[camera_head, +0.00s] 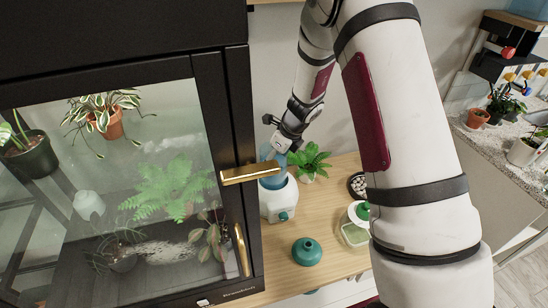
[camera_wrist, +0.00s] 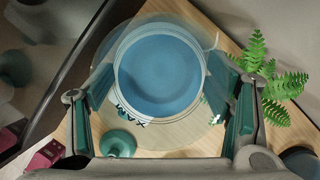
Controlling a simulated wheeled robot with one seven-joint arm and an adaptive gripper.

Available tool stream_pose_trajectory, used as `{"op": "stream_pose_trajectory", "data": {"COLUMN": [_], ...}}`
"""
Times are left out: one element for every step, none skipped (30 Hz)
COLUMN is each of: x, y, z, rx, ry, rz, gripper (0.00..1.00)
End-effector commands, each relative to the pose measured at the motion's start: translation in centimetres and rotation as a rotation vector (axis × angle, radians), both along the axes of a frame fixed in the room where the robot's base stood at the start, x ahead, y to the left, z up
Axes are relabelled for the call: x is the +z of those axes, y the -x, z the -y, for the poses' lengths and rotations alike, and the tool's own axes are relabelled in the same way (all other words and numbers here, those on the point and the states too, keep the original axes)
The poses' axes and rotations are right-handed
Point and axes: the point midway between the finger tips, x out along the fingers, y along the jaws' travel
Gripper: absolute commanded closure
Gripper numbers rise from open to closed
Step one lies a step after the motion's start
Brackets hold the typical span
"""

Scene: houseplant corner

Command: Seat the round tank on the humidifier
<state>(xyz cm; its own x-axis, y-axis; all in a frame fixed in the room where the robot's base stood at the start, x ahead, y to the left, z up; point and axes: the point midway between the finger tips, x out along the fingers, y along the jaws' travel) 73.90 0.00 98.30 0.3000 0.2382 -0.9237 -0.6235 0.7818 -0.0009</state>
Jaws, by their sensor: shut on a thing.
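The round blue tank (camera_head: 272,181) is at the top of the white humidifier (camera_head: 278,203), partly hidden by a gold door handle. In the wrist view the tank (camera_wrist: 165,70) is a blue circle with a pale rim, between the teal pads of my gripper (camera_wrist: 165,88). My gripper (camera_head: 281,150) is shut on the tank from above. The humidifier has a teal knob (camera_head: 284,216) on its front. I cannot tell whether the tank rests fully on the humidifier or stands slightly above it.
The black glass-doored cabinet (camera_head: 235,130) stands close on the left, its gold handle (camera_head: 250,174) near the tank. A fern (camera_head: 309,158) is behind right. A teal squat vessel (camera_head: 307,251), a green-lidded jar (camera_head: 354,234) and a pebble bowl (camera_head: 357,186) stand on the wooden top (camera_head: 335,262).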

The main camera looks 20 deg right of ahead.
Motion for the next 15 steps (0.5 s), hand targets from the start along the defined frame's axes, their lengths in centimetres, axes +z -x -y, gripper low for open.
{"op": "stream_pose_trajectory", "data": {"x": [0.03,-0.01,-0.08,-0.13,-0.18,-0.26,-0.30,-0.35,-0.43,-0.47,-0.53,-0.60,-0.64,-0.69,-0.76], "y": [-0.07,-0.06,-0.07,-0.07,-0.07,-0.07,-0.08,-0.08,-0.08,-0.08,-0.08,-0.08,-0.08,-0.08,-0.08], "z": [0.00,0.00,0.00,0.00,0.00,0.00,0.00,0.00,0.00,0.01,0.01,0.01,0.02,0.02,0.03], "rx": [0.000,0.000,0.000,0.000,0.000,0.000,0.000,0.000,0.000,0.000,0.000,0.000,0.000,-0.001,-0.001], "ry": [-0.001,-0.001,0.000,0.000,0.000,0.000,0.000,0.000,0.000,-0.001,-0.001,-0.001,-0.001,-0.001,-0.001], "rz": [0.002,0.002,0.001,0.001,0.001,0.001,0.001,0.001,0.001,0.002,0.002,0.002,0.002,0.002,0.002], "gripper": [0.89,0.89,0.89,0.89,0.89,0.89,0.89,0.89,0.89,0.89,0.89,0.89,0.89,0.89,0.89]}}
